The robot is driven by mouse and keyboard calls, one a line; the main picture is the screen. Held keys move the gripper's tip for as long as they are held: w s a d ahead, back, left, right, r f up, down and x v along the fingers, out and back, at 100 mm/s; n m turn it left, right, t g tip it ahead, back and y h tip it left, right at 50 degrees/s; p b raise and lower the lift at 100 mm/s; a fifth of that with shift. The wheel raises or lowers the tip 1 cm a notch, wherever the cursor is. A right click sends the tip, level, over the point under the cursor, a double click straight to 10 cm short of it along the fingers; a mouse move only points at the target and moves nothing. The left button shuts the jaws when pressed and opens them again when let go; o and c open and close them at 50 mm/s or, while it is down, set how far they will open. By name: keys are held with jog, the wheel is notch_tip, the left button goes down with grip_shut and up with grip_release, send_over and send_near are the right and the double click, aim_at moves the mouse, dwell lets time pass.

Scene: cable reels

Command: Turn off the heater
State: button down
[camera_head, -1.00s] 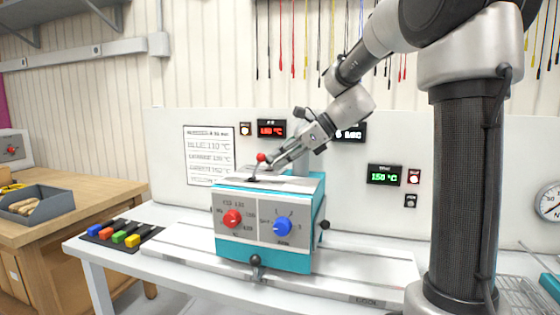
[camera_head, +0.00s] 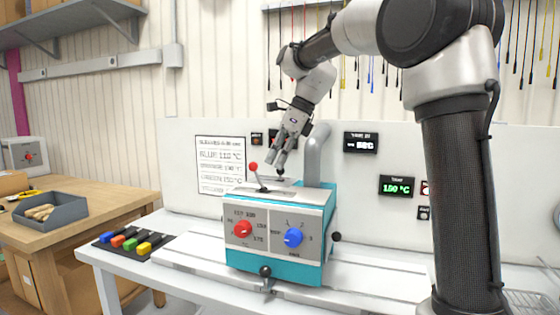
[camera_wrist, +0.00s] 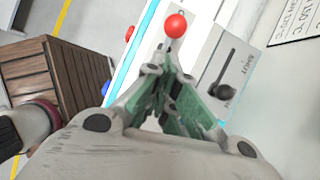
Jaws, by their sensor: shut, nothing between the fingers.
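The heater (camera_head: 277,249) is a teal box with a grey front plate on the white bench. The plate carries a red dial (camera_head: 242,229) and a blue dial (camera_head: 293,238). A lever with a red ball (camera_head: 253,167) stands on its top, leaning left; the ball shows just beyond the fingertips in the wrist view (camera_wrist: 176,25). A black-knobbed handle (camera_wrist: 224,91) lies in a white plate marked "SHUT", right of the fingers there. My gripper (camera_head: 279,170) is shut and empty, pointing down above the top, right of the red ball. It also shows in the wrist view (camera_wrist: 176,72).
A grey pipe (camera_head: 317,156) rises from the heater's back right. A placard (camera_head: 220,165) and lit displays, one reading green (camera_head: 397,186), are on the white panel behind. Coloured blocks (camera_head: 123,241) lie on a dark mat to the left. A grey bin (camera_head: 50,212) stands on the wooden bench.

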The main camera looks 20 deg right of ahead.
jog(key=shift+r, duration=0.1)
jog(key=shift+r, duration=0.7)
jog(key=w+v, duration=0.1)
jog(key=v, duration=1.2)
jog(key=shift+a+r, duration=0.2)
jog(key=shift+a, duration=0.1)
jog(key=shift+s, duration=0.1)
